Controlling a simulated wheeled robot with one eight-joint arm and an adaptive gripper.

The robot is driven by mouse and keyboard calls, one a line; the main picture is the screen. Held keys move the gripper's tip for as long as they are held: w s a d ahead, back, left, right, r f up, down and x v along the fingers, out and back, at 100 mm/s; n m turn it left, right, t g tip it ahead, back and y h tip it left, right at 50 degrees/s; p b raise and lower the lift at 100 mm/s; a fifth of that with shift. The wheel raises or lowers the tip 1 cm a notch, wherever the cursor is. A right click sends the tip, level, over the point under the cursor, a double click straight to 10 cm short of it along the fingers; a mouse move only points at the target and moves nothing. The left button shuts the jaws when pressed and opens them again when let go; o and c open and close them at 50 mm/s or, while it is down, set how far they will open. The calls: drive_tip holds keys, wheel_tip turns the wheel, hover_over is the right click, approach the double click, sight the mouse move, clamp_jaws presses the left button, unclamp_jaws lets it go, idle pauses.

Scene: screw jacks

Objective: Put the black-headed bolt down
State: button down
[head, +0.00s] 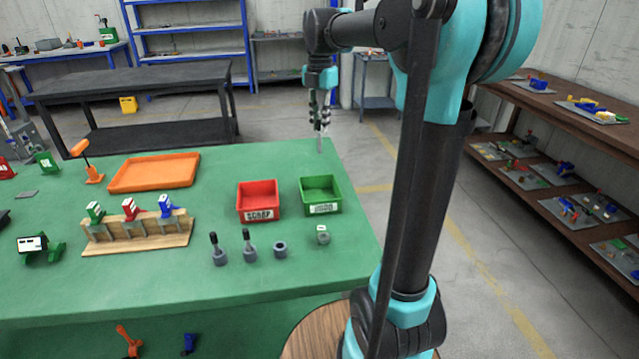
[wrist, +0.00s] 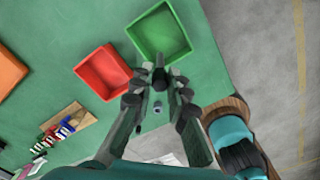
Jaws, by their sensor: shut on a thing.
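My gripper (head: 320,122) points down near the far right corner of the green table, behind the green bin as the head view shows it. It is shut on the black-headed bolt (head: 320,144), whose grey shank hangs roughly upright below the fingers. The fingers hide most of its head. In the wrist view my gripper (wrist: 157,88) has a dark piece (wrist: 160,62) between its fingertips, probably the bolt's head. I cannot tell whether the bolt's lower end touches the table.
A green bin (head: 305,203) and a red scrap bin (head: 240,208) stand nearby. In front are two grey jacks with black-topped bolts (head: 219,256) (head: 249,252), a boltless grey body (head: 280,250) and a light-topped one (head: 323,236). An orange tray (head: 113,187) lies left. The far right table corner looks clear.

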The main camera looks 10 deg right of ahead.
sight(320, 153)
wheel_tip(320, 153, down, 18)
drive_tip(key=shift+r, duration=0.15)
idle(0.3)
drive_tip(key=c, duration=1.5)
unclamp_jaws()
wheel_tip(320, 153, up, 12)
